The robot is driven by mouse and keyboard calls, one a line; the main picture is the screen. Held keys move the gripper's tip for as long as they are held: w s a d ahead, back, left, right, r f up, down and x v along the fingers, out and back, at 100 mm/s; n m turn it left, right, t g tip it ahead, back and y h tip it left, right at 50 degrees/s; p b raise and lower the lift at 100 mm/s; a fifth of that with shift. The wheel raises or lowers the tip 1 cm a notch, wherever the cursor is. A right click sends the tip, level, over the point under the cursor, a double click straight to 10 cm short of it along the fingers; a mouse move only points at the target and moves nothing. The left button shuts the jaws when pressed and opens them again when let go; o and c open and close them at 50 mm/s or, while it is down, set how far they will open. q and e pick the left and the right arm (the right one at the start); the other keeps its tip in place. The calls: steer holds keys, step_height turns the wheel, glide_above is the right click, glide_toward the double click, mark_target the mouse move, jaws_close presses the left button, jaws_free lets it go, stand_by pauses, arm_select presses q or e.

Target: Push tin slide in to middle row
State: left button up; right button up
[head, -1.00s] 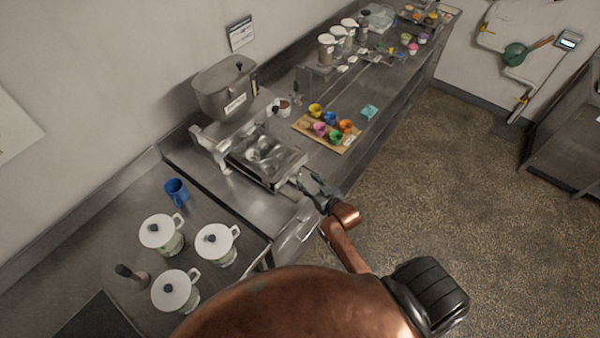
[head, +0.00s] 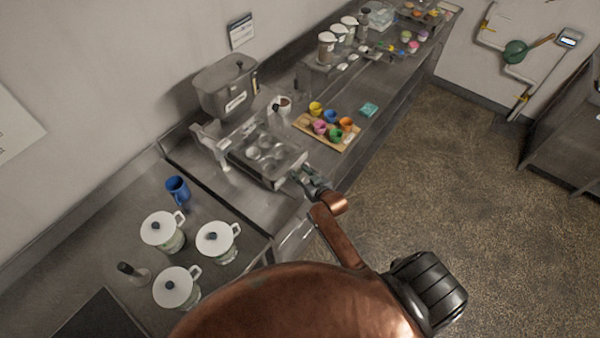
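The tin slide (head: 280,179) is a shallow metal tray holding several round tins (head: 265,147). It sits on the steel counter in front of the grey hopper (head: 226,90), at the metal depositor frame (head: 210,150). My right gripper (head: 302,176) is at the slide's front right edge, low over the counter edge. It looks very close to the slide, but I cannot tell whether it touches. Its fingers are small and dark, so their opening is unclear. My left gripper is not in view. Which tin row lies under the hopper is hard to tell.
A wooden board (head: 303,124) with several coloured cups lies right of the slide. A white mug (head: 284,105) stands behind it. Lidded white jars (head: 216,240) and a blue mug (head: 177,189) stand on the left counter. The floor (head: 450,170) at right is clear.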

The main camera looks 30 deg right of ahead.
jaws_close()
stand_by(0.3)
